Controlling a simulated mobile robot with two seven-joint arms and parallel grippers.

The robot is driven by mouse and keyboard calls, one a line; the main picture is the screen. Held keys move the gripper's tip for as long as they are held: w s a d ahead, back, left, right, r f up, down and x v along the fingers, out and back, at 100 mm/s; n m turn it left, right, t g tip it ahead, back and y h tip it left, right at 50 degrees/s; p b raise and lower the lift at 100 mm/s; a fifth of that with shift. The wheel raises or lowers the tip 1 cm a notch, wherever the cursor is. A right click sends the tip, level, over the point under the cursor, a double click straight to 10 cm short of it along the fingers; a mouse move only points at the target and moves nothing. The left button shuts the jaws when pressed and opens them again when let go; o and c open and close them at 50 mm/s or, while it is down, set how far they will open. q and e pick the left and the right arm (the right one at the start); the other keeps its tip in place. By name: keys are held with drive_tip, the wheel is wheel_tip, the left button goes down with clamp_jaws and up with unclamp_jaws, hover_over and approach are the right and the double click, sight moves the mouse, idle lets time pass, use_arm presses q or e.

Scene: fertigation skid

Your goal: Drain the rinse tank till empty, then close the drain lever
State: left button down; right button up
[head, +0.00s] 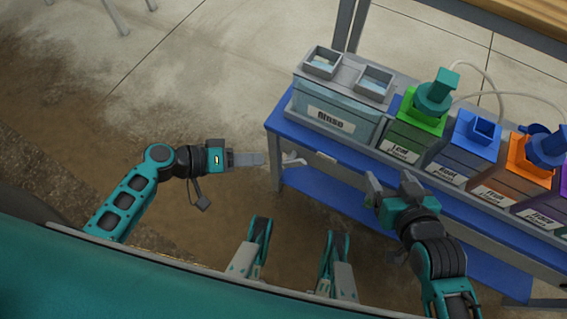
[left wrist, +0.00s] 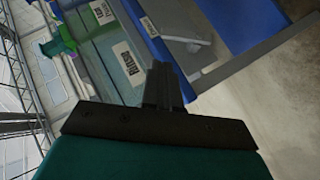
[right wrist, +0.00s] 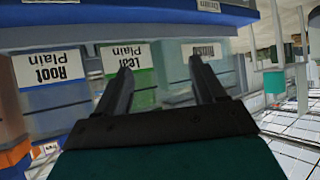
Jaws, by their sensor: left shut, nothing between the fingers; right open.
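The rinse tank (head: 332,121) is a pale blue-grey box labelled "Rinse" at the left end of the blue bench. It also shows in the left wrist view (left wrist: 112,75). Its liquid level cannot be made out. A pale grey drain lever (head: 294,161) sticks out at the bench's left end, below the tank; it also shows in the left wrist view (left wrist: 185,40). My left gripper (head: 262,158) is shut and empty, its tips just left of the lever, seemingly apart from it. My right gripper (head: 390,190) is open and empty in front of the bench.
Labelled tanks with green (head: 421,114), blue (head: 478,132) and orange (head: 530,160) tops stand right of the rinse tank. A teal fitting (head: 435,92) with a pale hose sits on the green top. A lower blue shelf (head: 330,195) runs beneath. The floor at left is clear.

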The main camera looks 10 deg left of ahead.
use_arm(q)
drive_tip(key=w+d+f+n+t+b, duration=0.1)
drive_tip(key=w+d+f+b, duration=0.1)
drive_tip(key=w+d+f, duration=0.2)
wheel_tip(320, 180, down, 2)
drive_tip(key=shift+w+d+t+y+b, duration=0.2)
drive_tip(key=shift+d+t+y+b, duration=0.15)
drive_tip(key=shift+d, duration=0.9)
use_arm(e)
drive_tip(key=shift+w+a+f, duration=0.1)
drive_tip(key=shift+a+f, duration=0.15)
drive_tip(key=shift+f, duration=0.2)
drive_tip(key=shift+w+a+f, duration=0.1)
drive_tip(key=shift+a+f, duration=0.1)
drive_tip(key=shift+f, duration=0.25)
drive_tip(key=shift+r, duration=0.1)
